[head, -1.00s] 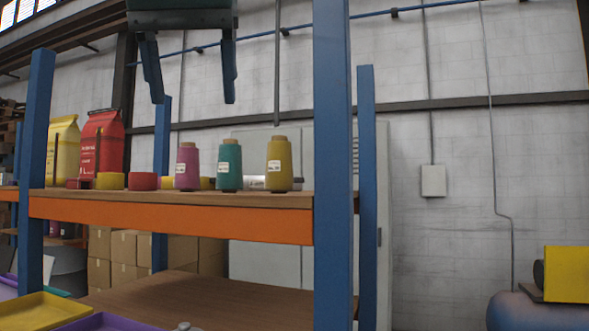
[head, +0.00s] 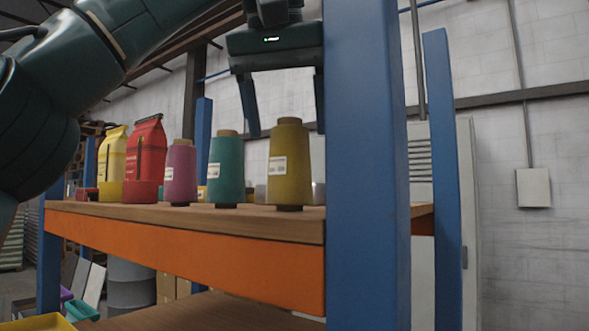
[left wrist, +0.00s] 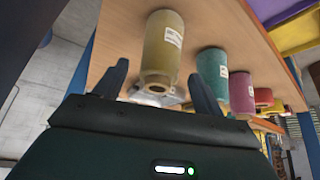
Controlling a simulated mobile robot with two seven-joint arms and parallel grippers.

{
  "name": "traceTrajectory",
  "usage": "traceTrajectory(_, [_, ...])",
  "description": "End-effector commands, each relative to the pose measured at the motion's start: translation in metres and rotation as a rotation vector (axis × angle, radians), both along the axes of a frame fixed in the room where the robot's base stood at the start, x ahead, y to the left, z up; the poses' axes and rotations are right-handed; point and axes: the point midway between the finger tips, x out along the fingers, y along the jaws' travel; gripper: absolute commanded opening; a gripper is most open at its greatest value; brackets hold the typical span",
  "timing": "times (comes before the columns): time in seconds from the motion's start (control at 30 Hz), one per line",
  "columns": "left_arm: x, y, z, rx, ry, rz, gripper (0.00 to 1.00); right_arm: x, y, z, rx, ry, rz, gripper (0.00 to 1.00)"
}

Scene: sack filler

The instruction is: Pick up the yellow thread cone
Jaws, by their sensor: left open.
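The yellow thread cone (head: 290,172) stands upright with a white label near the right end of the wooden shelf. My left gripper (head: 286,132) points down over it, open, with one finger to each side of the cone's top in the picture. In the left wrist view the cone (left wrist: 164,42) shows with its narrow end toward my left gripper (left wrist: 158,74), in the gap between the open fingers. Neither finger visibly presses on it. My right gripper is not in view.
A teal cone (head: 226,170) and a pink cone (head: 180,172) stand to the left on the shelf. Red (head: 146,150) and yellow (head: 112,155) bags are farther left, with small cups. A blue post (head: 367,180) rises close to the right of the yellow cone.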

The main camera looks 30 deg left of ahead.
Motion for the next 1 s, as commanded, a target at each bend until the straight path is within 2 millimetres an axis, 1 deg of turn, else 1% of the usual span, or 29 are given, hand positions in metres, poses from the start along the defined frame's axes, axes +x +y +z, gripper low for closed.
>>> traceTrajectory(0.17, [0.004, 0.002, -0.007, -0.001, -0.001, -0.001, 0.7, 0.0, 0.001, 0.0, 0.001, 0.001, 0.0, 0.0])
traceTrajectory(0.5, [0.025, 0.009, -0.044, -0.001, 0.0, -0.002, 0.7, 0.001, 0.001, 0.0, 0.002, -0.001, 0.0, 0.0])
traceTrajectory(0.6, [0.028, 0.01, -0.048, -0.001, -0.004, -0.001, 0.7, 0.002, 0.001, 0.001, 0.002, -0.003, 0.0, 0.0])
traceTrajectory(0.83, [0.028, 0.01, -0.048, -0.001, -0.005, 0.001, 0.7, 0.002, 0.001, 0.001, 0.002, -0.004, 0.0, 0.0])
traceTrajectory(1.0, [0.028, 0.01, -0.048, 0.0, -0.005, 0.0, 0.56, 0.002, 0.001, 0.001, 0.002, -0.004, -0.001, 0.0])
